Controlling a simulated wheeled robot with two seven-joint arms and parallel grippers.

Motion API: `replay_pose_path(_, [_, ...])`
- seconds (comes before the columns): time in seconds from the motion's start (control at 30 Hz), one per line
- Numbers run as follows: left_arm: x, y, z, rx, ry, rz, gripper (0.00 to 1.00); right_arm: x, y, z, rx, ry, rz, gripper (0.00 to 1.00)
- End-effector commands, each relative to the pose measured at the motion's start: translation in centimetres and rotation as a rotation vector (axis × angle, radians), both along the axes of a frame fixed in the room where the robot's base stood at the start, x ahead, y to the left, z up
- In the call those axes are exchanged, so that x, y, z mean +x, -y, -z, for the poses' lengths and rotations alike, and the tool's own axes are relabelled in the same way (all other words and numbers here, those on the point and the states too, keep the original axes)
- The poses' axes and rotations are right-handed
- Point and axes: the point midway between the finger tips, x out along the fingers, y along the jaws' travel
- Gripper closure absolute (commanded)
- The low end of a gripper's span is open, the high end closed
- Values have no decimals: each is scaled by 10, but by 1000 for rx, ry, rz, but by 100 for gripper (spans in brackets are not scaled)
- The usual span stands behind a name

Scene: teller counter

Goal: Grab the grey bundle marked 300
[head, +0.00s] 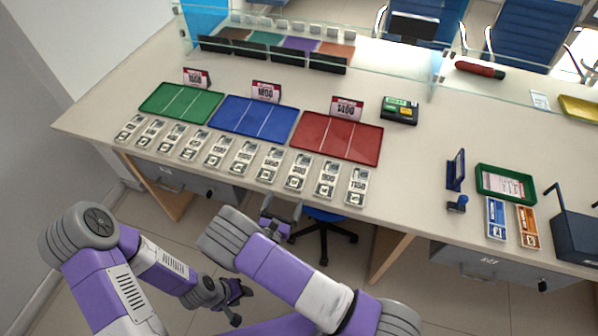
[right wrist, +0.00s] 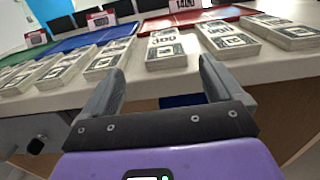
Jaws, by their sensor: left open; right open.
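A row of pale grey bundles with printed number labels lies along the near edge of the counter. The labels are too small and blurred to tell surely which one reads 300. One bundle (head: 299,171) lies in front of the red tray's left end. In the right wrist view a bundle (right wrist: 166,50) lies ahead, roughly between my fingertips but beyond them. My right gripper (head: 281,208) is open and empty, just off the counter's front edge; its fingers show in the right wrist view (right wrist: 158,85). My left gripper (head: 236,292) is open and low, below the counter.
Green (head: 152,106), blue (head: 225,113) and red (head: 372,145) trays lie behind the bundles, with number signs at their backs. A glass screen (head: 400,60) stands behind. A small black device (head: 399,110) is right of the signs.

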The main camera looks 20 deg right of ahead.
Motion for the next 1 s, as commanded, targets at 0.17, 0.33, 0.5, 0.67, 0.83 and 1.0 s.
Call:
replay_pose_path(0.17, [0, 0, 4, 0, 0, 0, 57, 25, 19, 2, 3, -1, 6, 6])
replay_pose_path(0.33, [0, 0, 5, 0, 0, 0, 57, 35, 26, 2, 3, -4, 5, 6])
replay_pose_path(0.5, [0, 0, 10, 0, 0, 0, 57, 50, 41, 4, 3, -3, 9, 6])
replay_pose_path(0.67, [0, 0, 13, 0, 0, 0, 57, 68, 54, 4, 4, -3, 9, 6])
replay_pose_path(0.83, [0, 0, 14, 0, 0, 0, 57, 75, 59, 4, 3, -6, 7, 6])
replay_pose_path(1.0, [0, 0, 14, 0, 0, 0, 57, 75, 59, 3, 3, -6, 7, 6])
